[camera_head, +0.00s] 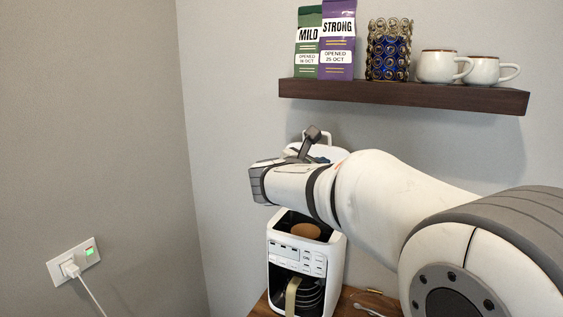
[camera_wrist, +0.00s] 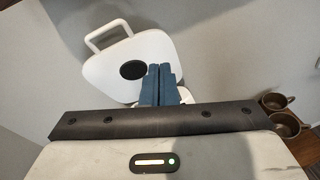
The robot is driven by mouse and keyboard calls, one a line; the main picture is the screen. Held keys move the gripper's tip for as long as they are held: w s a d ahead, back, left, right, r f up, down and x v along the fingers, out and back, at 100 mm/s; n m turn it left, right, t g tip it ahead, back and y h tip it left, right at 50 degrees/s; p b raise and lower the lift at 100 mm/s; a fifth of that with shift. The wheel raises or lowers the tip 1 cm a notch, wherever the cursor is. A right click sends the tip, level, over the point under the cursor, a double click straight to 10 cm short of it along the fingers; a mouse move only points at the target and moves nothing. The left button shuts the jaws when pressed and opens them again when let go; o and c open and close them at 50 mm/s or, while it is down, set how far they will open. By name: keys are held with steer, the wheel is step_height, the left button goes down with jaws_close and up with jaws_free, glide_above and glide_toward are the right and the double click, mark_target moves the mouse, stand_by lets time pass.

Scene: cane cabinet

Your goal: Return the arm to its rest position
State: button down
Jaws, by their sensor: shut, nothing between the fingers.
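My arm stretches in from the right of the head view, its wrist in front of the coffee maker's raised lid. My gripper (camera_wrist: 160,70) shows in the wrist view with its two blue fingers together and nothing between them. The fingertips appear over the lower right part of the white lid (camera_wrist: 120,62), which has a loop handle and a black disc. I cannot tell whether they touch it. In the head view the fingers are mostly hidden by the wrist. The white coffee maker (camera_head: 333,262) stands below, with a brown filter (camera_head: 305,231) in its open top and a carafe (camera_head: 304,296) inside.
A dark shelf (camera_head: 400,94) above the arm holds a MILD bag (camera_head: 307,45), a STRONG bag (camera_head: 337,40), a capsule holder (camera_head: 389,50) and two mugs (camera_head: 437,66). A plug sits in a wall socket (camera_head: 74,261) at left. Space left of the wrist is clear.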

steer(key=s+d+f+m+g+y, duration=0.1)
steer(key=s+d+f+m+g, duration=0.4)
steer(key=s, duration=0.3)
steer(key=s+d+f+m+g+y, duration=0.1)
steer(key=s+d+f+m+g, duration=0.1)
steer(key=s+d+f+m, duration=0.4)
steer(key=s+a+f+m+g+y, duration=0.1)
steer(key=s+a+f+m+y, duration=0.2)
steer(key=s+f+m, duration=0.3)
steer(key=s+a+f+m+g+y, duration=0.2)
steer(key=s+m, duration=0.6)
steer(key=s, duration=0.4)
step_height(320, 180, down, 4)
steer(key=shift+s+a+r+m+y, duration=0.2)
steer(key=shift+a+m+y, duration=0.2)
steer(key=shift+a+y, duration=0.6)
